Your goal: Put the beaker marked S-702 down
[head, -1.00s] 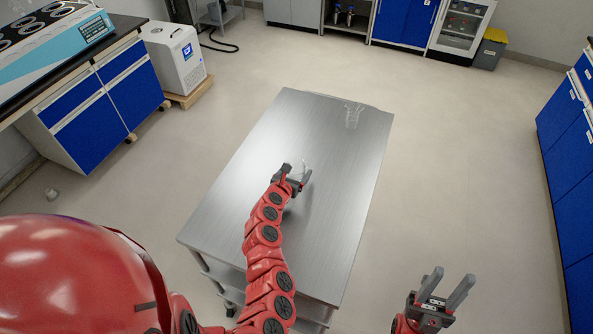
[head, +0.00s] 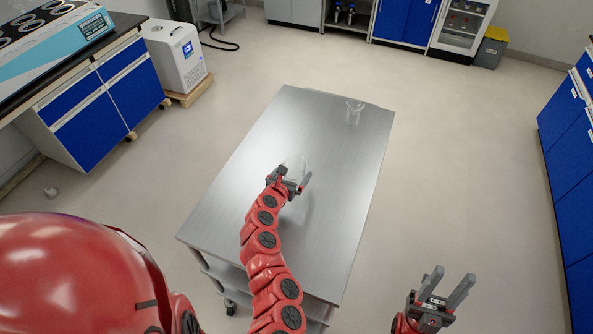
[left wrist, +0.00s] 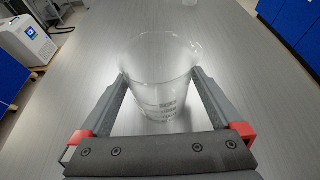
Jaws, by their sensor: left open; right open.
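A clear glass beaker (left wrist: 160,80) with dark printed markings stands between the fingers of my left gripper (left wrist: 160,92) in the left wrist view; its label is too small to read. In the head view the beaker (head: 296,168) shows faintly just beyond my left gripper (head: 292,181). That gripper is open around the beaker, which looks upright on the steel table (head: 335,190). I cannot tell whether a finger touches the glass. My right gripper (head: 443,285) is open and empty, off to the right of the table.
A second clear glass vessel (head: 353,113) stands near the table's far right corner. The table around the beaker is clear. A white chiller box (head: 175,57) and blue-drawer cabinets (head: 110,100) stand at the left, with more blue cabinets (head: 570,130) at the right.

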